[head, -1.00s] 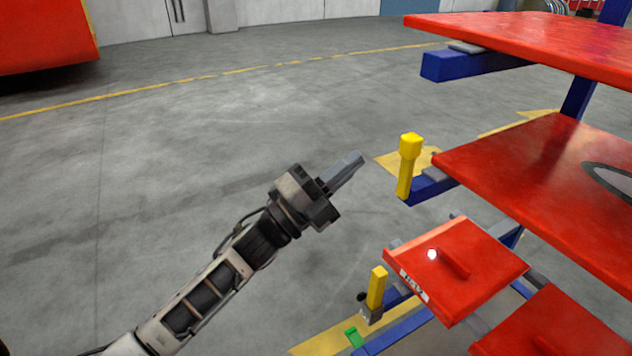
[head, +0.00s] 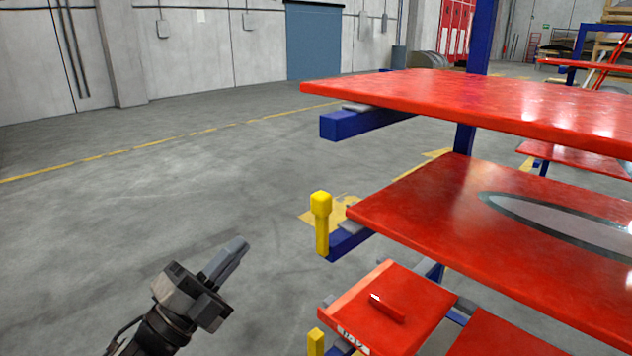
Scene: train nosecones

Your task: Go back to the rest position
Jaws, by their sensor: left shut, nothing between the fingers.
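My left gripper (head: 232,262) shows at the lower left in the head view, with its dark wrist below it. Its grey fingers are shut with nothing between them and point up and to the right. It is over open floor, left of the rack and apart from it. My right gripper is not in view.
A blue rack (head: 370,121) on the right carries a red top panel (head: 480,105), a red middle panel (head: 440,205) and a small red panel (head: 405,295) with a handle. A yellow post (head: 321,222) stands at an arm's end. The floor (head: 130,215) on the left is clear.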

